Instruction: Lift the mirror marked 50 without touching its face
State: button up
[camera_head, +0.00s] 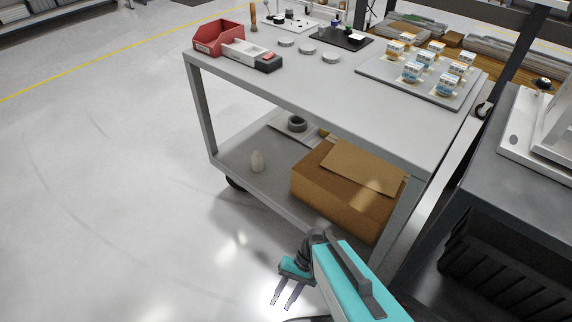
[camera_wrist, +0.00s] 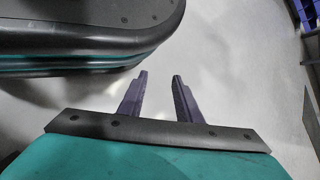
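Three small pale round discs lie on the grey cart top in the head view: a left one (camera_head: 286,42), a middle one (camera_head: 307,49) and a right one (camera_head: 331,57). They may be mirrors, but no marking is legible, so I cannot tell which, if any, is marked 50. My gripper (camera_head: 281,304) is low over the floor in front of the cart, well below and apart from the discs. In the wrist view my gripper (camera_wrist: 160,76) has its two fingers apart with only floor between them. No mirror shows in the wrist view.
The cart top (camera_head: 300,85) also bears a red bin (camera_head: 207,46), a black plate (camera_head: 341,40) and a grey tray (camera_head: 388,75) with several small labelled blocks. A cardboard box (camera_head: 325,198) fills part of the lower shelf. A dark bench (camera_head: 510,170) stands right. Floor left is clear.

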jog(key=s+d+r+h+p, duration=0.1)
jog(key=d+r+h+p, duration=0.1)
jog(key=d+r+p, duration=0.3)
jog(key=s+d+r+n+h+p, duration=0.1)
jog(key=d+r+p, duration=0.4)
jog(key=r+p, duration=0.9)
jog(key=s+d+r+h+p, duration=0.1)
jog(key=d+r+h+p, duration=0.2)
jog(key=r+p, duration=0.6)
jog(key=d+p, duration=0.2)
jog(key=p, duration=0.5)
jog(key=shift+s+r+n+t, duration=0.3)
